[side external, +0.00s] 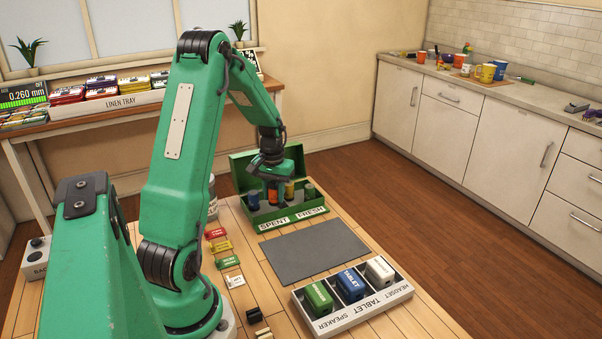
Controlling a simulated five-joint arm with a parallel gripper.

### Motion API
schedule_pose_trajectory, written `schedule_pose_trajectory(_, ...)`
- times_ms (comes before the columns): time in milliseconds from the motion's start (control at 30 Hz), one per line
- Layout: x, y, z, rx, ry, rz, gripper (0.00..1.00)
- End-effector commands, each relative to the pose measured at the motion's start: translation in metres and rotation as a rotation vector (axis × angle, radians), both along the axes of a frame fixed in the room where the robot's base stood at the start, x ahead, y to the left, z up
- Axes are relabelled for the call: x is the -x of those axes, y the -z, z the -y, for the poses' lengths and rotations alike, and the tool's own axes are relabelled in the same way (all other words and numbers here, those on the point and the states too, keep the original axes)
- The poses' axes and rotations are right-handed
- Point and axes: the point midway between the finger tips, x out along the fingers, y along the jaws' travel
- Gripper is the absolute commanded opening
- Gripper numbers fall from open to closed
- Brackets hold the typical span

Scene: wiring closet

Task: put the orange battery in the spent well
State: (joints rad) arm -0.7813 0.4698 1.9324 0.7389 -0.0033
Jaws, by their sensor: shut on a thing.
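A green open case (262,213) with its lid raised stands at the far end of the wooden table. Its front labels read SPENT on the left and FRESH on the right. My gripper (287,181) points down over the case, shut on the orange battery (289,190), which looks upright near the middle. The battery's lower part is hidden by the case front, so I cannot tell whether it touches the floor or which well it is over.
A grey mat (312,250) lies clear in front of the case. A white tray (352,309) with green, blue and white blocks stands nearer, labelled SPEAKER, TABLET, HEADSET. Small coloured tags (222,246) lie left of the mat. A grey canister (212,196) stands left of the case.

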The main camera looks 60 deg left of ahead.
Motion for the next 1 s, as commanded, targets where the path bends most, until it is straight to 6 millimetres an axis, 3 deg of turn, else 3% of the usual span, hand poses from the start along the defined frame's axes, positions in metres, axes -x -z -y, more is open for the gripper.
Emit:
schedule_pose_trajectory(267,0.000,0.028,0.001,0.001,0.000,-0.001,0.03)
schedule_pose_trajectory(733,0.000,0.033,0.000,0.000,0.000,0.000,0.03)
schedule_pose_trajectory(767,0.000,0.033,0.000,0.000,0.000,0.000,0.33)
schedule_pose_trajectory(800,0.000,0.033,0.000,0.000,0.000,0.000,0.38)
schedule_pose_trajectory(1000,0.000,0.033,0.000,0.001,0.000,-0.001,0.38)
